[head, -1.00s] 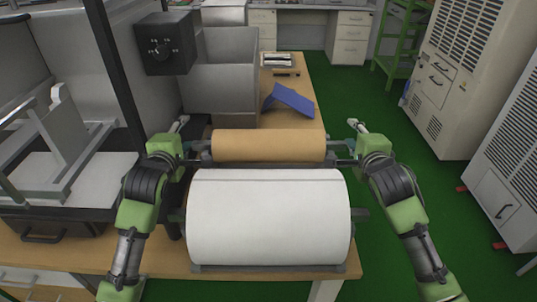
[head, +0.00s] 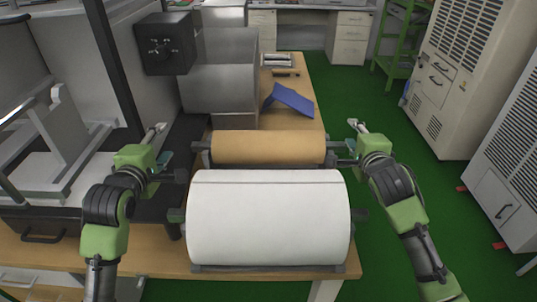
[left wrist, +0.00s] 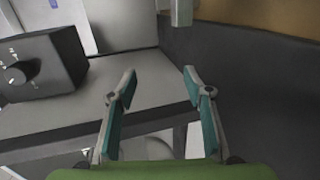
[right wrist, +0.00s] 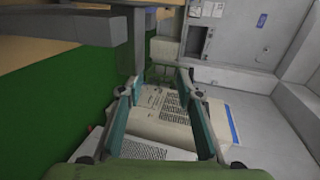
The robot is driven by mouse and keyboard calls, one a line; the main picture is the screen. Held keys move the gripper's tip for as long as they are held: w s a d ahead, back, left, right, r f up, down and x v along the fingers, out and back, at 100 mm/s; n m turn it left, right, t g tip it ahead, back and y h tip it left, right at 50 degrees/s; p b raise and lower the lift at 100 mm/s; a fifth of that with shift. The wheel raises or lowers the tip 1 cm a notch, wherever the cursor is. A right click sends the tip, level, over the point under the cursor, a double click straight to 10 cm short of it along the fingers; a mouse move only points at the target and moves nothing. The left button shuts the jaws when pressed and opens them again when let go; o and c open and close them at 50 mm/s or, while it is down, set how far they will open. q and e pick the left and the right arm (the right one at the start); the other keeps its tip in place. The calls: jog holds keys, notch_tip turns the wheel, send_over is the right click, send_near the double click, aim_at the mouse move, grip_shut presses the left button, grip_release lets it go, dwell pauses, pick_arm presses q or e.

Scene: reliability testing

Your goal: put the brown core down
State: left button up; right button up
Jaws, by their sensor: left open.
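The brown core (head: 268,147) lies level across the stand behind the large white roll (head: 268,220), with dark shaft ends at both sides. My left gripper (head: 172,168) is open and empty, to the left of the core's left end and apart from it. In the left wrist view its two teal-padded fingers (left wrist: 160,82) are spread with nothing between them. My right gripper (head: 345,152) is beside the core's right shaft end. In the right wrist view its fingers (right wrist: 157,85) are spread apart, with a grey shaft end (right wrist: 136,50) near the tips.
A black control box (head: 165,43) is at the back left. Green floor (head: 400,140) lies free to the right, before white cabinets (head: 470,70).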

dwell(0.3)
jog(key=o, duration=0.8)
jog(key=shift+c, duration=0.2)
jog(key=d, duration=0.7)
jog(key=shift+w, duration=0.3)
